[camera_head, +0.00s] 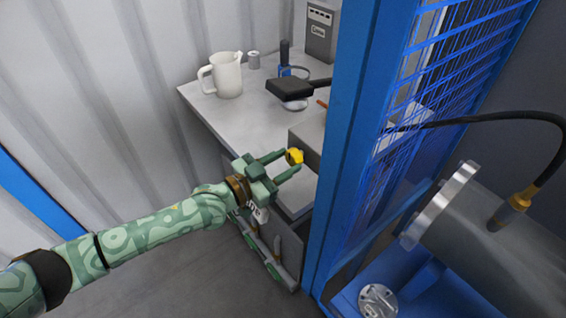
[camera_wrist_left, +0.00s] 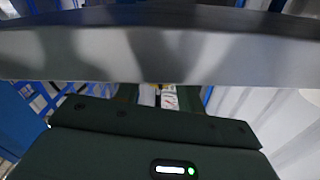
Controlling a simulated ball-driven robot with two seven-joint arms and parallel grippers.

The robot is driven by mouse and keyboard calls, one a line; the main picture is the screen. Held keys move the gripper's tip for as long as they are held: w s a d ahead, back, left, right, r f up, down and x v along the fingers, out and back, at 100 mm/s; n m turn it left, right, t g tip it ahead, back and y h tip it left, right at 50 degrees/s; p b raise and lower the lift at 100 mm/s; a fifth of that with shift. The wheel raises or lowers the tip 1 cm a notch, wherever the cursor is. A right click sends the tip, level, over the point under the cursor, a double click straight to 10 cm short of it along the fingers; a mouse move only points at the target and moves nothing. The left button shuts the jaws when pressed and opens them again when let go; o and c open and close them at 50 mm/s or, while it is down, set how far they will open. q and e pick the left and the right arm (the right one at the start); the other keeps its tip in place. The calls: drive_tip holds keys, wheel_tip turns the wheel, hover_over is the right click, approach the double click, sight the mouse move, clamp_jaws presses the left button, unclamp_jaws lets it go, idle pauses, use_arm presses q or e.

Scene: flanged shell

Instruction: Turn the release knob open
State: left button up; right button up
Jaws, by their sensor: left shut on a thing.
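The release knob (camera_head: 294,156) is small and yellow, at the front of a grey box (camera_head: 310,134) by the blue post. My left gripper (camera_head: 290,161) reaches it from the left, with its two green fingers either side of the knob and shut on it. The knob's turn angle is too small to read. In the left wrist view, my dark green gripper body fills the bottom, and a pale metal surface crosses above it and hides most of the fingers. My right gripper is not in view.
A blue post (camera_head: 347,130) and mesh panel (camera_head: 455,70) stand just right of the gripper. A flanged grey cylinder (camera_head: 500,245) lies at right.

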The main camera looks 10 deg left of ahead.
use_arm(q)
drive_tip(key=shift+n, duration=3.1)
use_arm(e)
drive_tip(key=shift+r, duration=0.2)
use_arm(q)
drive_tip(key=o, duration=1)
drive_tip(key=shift+c, duration=0.2)
drive_tip(key=shift+a, duration=0.1)
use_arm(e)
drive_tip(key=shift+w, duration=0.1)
use_arm(q)
drive_tip(key=p+v, duration=0.4)
drive_tip(key=v, duration=1.2)
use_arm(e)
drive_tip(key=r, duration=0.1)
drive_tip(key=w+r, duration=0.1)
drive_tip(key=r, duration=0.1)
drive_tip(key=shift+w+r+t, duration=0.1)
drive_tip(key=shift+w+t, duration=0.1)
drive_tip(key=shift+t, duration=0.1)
use_arm(q)
drive_tip(key=shift+s, duration=0.15)
